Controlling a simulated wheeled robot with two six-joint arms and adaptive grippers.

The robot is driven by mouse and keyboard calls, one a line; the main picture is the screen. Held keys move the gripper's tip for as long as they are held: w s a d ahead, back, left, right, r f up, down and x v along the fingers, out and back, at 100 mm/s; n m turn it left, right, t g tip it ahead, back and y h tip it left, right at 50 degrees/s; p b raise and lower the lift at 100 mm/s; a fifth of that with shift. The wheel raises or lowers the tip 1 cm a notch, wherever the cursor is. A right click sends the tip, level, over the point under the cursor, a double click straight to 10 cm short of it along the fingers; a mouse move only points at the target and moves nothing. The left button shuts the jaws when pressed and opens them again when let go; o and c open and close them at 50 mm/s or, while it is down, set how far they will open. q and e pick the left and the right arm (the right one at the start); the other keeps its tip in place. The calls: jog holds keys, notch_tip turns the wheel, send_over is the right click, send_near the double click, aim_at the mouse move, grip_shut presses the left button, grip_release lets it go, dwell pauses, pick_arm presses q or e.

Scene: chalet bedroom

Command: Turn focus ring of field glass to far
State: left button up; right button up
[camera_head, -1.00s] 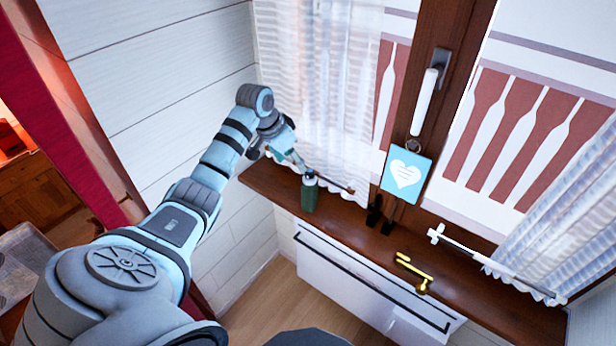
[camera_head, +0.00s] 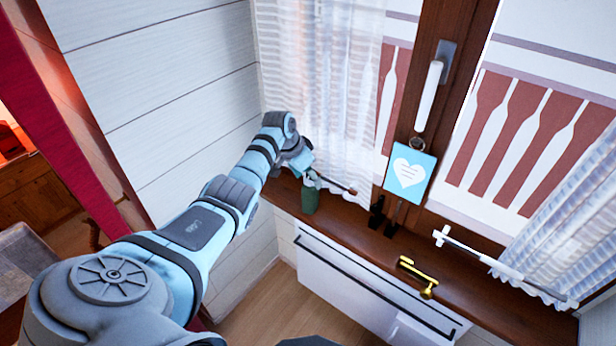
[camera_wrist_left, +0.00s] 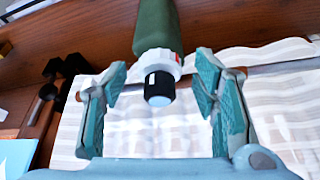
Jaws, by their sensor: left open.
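The field glass (camera_head: 310,198) stands upright on the brown windowsill, a small green cylinder. In the left wrist view its green body (camera_wrist_left: 155,25) leads to a white ring (camera_wrist_left: 160,60) with a small red mark and a black end piece (camera_wrist_left: 159,88). My left gripper (camera_head: 313,176) is at the top of the field glass. In the left wrist view its two teal fingers (camera_wrist_left: 162,68) are spread on either side of the ring and black end, with a gap on both sides. My right gripper is not in view.
The wooden sill (camera_head: 350,222) also holds black objects (camera_head: 384,216) and a brass handle-like piece (camera_head: 418,276). A blue heart card (camera_head: 410,173) hangs in front of the window frame. White curtains (camera_head: 330,90) hang close behind the field glass.

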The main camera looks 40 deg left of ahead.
pick_arm(q)
jog(key=c, duration=1.2)
jog(key=p, duration=0.1)
jog(key=r+n+p, duration=0.1)
jog(key=p, duration=0.1)
jog(key=shift+s+d+y, duration=0.15)
jog(key=shift+d+y, duration=0.05)
jog(key=shift+y, duration=0.1)
jog(key=shift+f+n, duration=0.25)
jog(key=shift+n, duration=0.15)
jog(key=shift+a+f, duration=0.15)
jog(key=shift+f, duration=0.1)
jog(key=o, duration=1.2)
jog(key=v, duration=1.2)
